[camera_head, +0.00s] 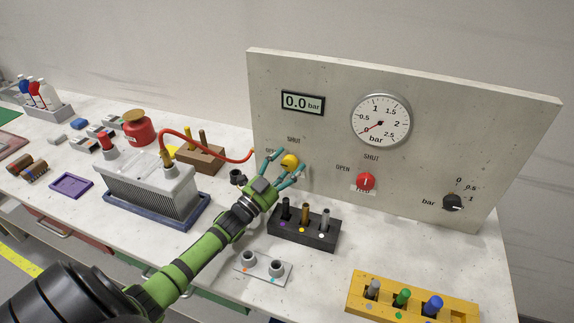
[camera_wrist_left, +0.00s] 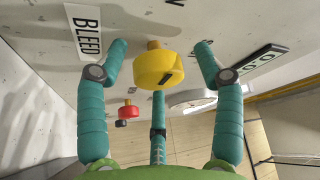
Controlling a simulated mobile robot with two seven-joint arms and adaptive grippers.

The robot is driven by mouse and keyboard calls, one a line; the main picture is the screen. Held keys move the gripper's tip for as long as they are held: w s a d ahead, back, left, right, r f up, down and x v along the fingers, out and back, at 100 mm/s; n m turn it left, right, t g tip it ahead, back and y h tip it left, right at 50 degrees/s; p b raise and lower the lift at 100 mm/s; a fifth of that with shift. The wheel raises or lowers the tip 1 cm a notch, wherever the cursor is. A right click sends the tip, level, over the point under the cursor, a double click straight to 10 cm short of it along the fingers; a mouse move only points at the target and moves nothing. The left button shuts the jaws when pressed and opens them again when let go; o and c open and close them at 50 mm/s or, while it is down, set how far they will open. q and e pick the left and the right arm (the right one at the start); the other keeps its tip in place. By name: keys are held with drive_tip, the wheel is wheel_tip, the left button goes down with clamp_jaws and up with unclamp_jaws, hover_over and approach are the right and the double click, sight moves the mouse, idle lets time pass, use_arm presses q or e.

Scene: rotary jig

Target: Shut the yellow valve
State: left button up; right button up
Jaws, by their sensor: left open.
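The yellow valve (camera_head: 289,161) is a round knob on the upright panel, under a SHUT label, with an OPEN label partly hidden to its left. My left gripper (camera_head: 282,165) is open, its teal fingers spread around the knob. In the left wrist view the yellow valve (camera_wrist_left: 156,70) stands between the fingers of my left gripper (camera_wrist_left: 161,50), with visible gaps at both sides. A dark mark shows on the knob's face there; I cannot tell which label it points at. My right gripper is not in view.
A red valve (camera_head: 366,181) and a black bar knob (camera_head: 453,202) sit to the right on the panel (camera_head: 420,75). The round gauge (camera_head: 381,122) is above; the display (camera_head: 303,103) reads 0.0 bar. A black block (camera_head: 316,238) with pegs stands below. A red hose (camera_head: 205,140) curves left.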

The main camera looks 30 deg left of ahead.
use_arm(q)
drive_tip(key=c, duration=1.1)
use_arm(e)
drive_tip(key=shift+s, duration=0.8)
